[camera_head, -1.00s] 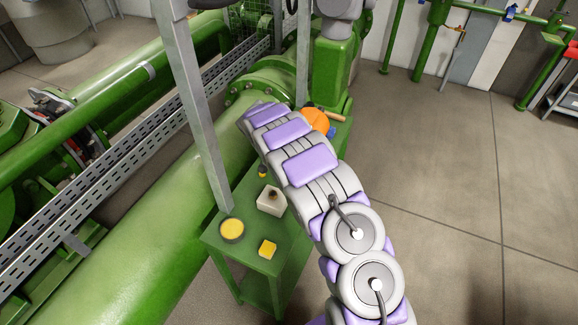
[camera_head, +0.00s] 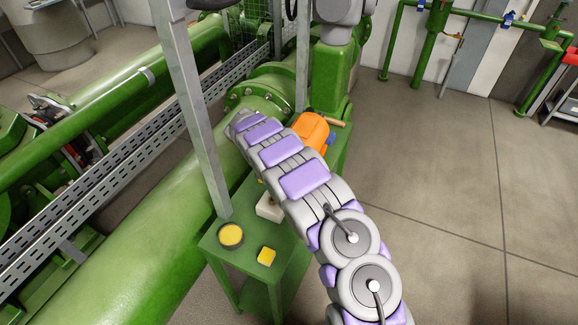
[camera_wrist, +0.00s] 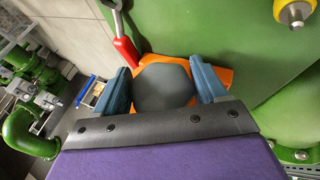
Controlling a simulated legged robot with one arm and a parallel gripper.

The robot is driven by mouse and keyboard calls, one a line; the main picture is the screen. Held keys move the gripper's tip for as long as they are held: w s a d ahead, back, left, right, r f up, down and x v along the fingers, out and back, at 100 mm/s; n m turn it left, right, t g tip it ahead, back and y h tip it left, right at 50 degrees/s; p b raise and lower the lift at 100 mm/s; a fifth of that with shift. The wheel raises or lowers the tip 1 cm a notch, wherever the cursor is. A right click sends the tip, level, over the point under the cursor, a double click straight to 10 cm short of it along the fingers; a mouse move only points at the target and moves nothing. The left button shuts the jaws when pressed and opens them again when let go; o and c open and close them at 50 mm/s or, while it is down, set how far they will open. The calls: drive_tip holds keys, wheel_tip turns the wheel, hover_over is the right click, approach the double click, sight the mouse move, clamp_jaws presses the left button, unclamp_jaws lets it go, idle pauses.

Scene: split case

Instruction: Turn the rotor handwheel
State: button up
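In the wrist view my gripper (camera_wrist: 162,84) has two blue fingers standing wide apart, one on each side of a grey six-sided piece with orange around it. I cannot tell from this view whether they press on anything. The fingertips are mostly hidden there. I cannot make out the rotor handwheel for certain in either view; my arm covers much of the bench and the pump side.
A pale block (camera_head: 269,206) is partly behind my arm. A grey post (camera_head: 199,130) stands beside the green pipe. A red-handled tool (camera_wrist: 126,52) lies near my left finger.

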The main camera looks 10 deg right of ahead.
drive_tip(key=o, duration=0.4)
drive_tip(key=shift+w+a, duration=0.15)
drive_tip(key=shift+c, duration=0.2)
drive_tip(key=shift+r, duration=0.15)
wheel_tip(320, 180, up, 3)
drive_tip(key=shift+r+p, duration=0.15)
drive_tip(key=shift+p, duration=0.55)
drive_tip(key=s+r+p, duration=0.1)
drive_tip(key=s+p, duration=0.1)
drive_tip(key=s, duration=1.4)
drive_tip(key=shift+r, duration=0.15)
